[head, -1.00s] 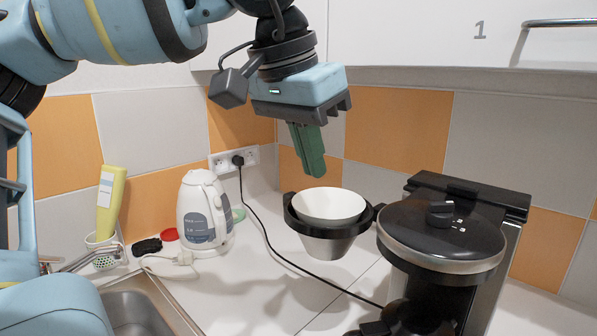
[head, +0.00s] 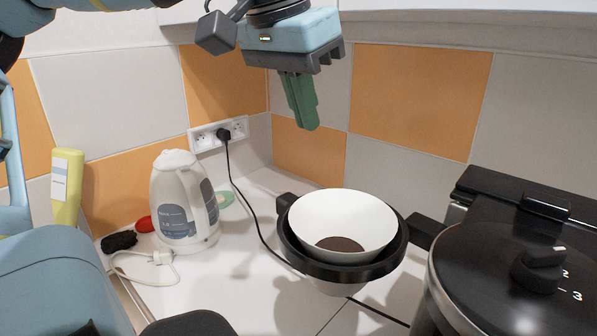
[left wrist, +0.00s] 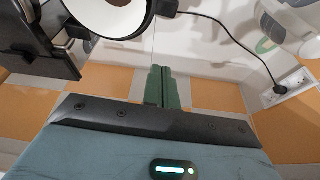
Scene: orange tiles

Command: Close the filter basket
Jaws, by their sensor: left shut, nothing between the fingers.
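The filter basket (head: 340,268) is a black ring holder with a white filter (head: 343,222) in it and dark coffee grounds at the bottom. It stands out to the left of the coffee machine (head: 520,262), swung away from its body. My left gripper (head: 305,115) is shut and empty, its green fingers above and behind the basket, not touching it. In the left wrist view the shut fingers (left wrist: 163,88) point towards the basket side, and part of the white filter (left wrist: 103,15) shows at the top. My right gripper is not seen.
A black cable (head: 236,185) runs from the wall socket (head: 218,134) behind the basket. A yellow bottle (head: 67,187) stands at the far left.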

